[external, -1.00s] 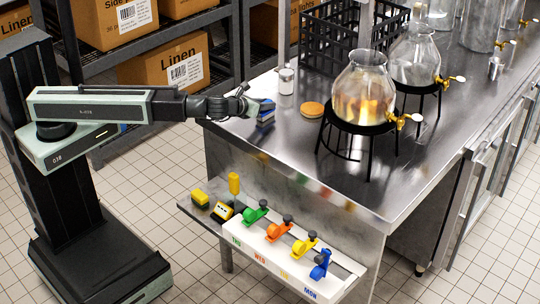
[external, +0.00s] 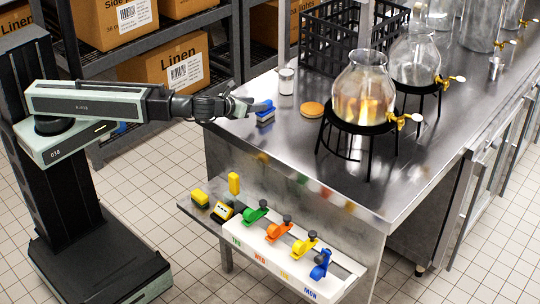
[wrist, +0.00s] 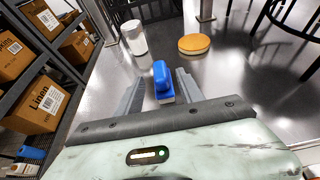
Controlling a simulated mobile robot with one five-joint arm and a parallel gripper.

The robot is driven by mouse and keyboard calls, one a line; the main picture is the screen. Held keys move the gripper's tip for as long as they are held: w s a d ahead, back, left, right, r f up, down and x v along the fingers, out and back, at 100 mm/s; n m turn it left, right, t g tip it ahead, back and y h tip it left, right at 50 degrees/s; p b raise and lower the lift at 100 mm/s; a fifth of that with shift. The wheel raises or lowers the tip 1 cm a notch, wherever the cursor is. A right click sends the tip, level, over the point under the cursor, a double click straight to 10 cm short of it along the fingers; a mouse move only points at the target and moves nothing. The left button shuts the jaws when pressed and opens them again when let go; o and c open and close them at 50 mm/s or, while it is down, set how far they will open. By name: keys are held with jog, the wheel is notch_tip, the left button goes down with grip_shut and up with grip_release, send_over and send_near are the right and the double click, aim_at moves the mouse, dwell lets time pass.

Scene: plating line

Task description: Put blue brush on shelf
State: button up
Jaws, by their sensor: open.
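The blue brush (external: 265,113) stands on the steel counter (external: 270,160) near its left edge, with a blue handle above a pale base. In the wrist view the brush (wrist: 162,82) is between and slightly beyond my finger ends. My gripper (external: 245,106) is open beside it at counter height, to its left in the external view. The fingers appear apart from the brush in the wrist view (wrist: 158,88). A dark storage shelf (external: 120,59) with cartons stands behind, and a low ledge (external: 189,206) sits at the counter's end. Which one the task means is unclear.
A jar (external: 286,81) and a round orange-brown item (external: 312,110) stand close to the brush. A black crate (external: 335,42) and glass dispensers (external: 364,90) on stands are farther back. Yellow items (external: 223,211) and colored clamps (external: 287,229) occupy the ledge area.

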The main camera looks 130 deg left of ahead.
jog(key=p+v, duration=0.1)
jog(key=v, duration=0.5)
jog(key=w+d+f+n+h, duration=0.2)
jog(key=d+f+n, duration=0.1)
jog(key=d, duration=0.4)
jog(key=w+d+f+n+t+h, duration=0.1)
jog(key=w+d+f+n+h, duration=0.2)
jog(key=d, duration=0.4)
jog(key=w+d+f+n+h, duration=0.1)
jog(key=w+d+f+n, duration=0.2)
jog(key=d, duration=0.4)
jog(key=s+d+f+n+h, duration=0.1)
jog(key=d+f+n+h, duration=0.1)
jog(key=d, duration=0.7)
jog(key=s+d+f+n+h, duration=0.1)
jog(key=d+n+h, duration=0.2)
jog(key=d, duration=0.6)
jog(key=s+d+f+n+g+h, duration=0.1)
jog(key=d+n, duration=0.3)
jog(key=d, duration=0.5)
jog(key=shift+f+h, duration=0.7)
jog(key=shift+f, duration=0.15)
jog(key=shift+o, duration=0.4)
jog(key=shift+s+d, duration=0.1)
jog(key=shift+d, duration=0.15)
